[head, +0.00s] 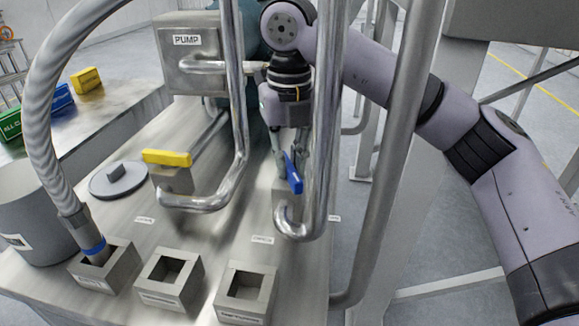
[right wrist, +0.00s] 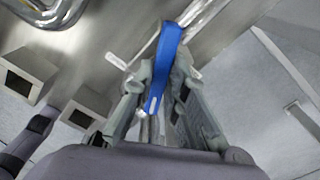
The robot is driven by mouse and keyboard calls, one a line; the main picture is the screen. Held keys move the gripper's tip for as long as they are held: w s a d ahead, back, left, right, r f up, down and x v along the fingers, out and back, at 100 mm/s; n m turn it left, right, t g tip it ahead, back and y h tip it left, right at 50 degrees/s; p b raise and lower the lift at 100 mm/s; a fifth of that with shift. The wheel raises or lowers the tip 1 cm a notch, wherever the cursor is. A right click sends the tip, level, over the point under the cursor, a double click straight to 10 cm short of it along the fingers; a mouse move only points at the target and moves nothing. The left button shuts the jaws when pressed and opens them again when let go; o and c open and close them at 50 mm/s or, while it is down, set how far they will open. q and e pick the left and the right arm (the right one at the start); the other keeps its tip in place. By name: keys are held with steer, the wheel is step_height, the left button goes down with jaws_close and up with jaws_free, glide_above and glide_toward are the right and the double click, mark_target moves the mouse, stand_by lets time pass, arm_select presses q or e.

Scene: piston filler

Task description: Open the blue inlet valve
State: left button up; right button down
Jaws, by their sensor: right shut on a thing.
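The blue inlet valve handle (head: 293,176) is on a block at the right of the steel table, partly behind a bent pipe. My right gripper (head: 284,152) reaches down to it from above and is shut on it. The fingers are partly hidden by the pipe in the head view. In the right wrist view the blue handle (right wrist: 165,55) stands between the two fingers of the gripper (right wrist: 157,85). The handle looks tilted in the head view. My left gripper is not in view.
A yellow valve handle (head: 167,157) sits left of the bent pipes (head: 238,120). A steel box labelled PUMP (head: 187,62) is behind. Square sockets (head: 247,292) line the front, one holding a hose end (head: 95,247). A grey lid (head: 118,180) lies at left.

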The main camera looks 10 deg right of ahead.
mark_target(290, 165)
steer(key=m+b, duration=0.1)
steer(key=m, duration=0.4)
steer(key=shift+m+b, duration=0.3)
steer(key=shift+b, duration=0.1)
stand_by(0.3)
steer(key=c, duration=1.6)
jaws_free()
step_height(290, 165, up, 12)
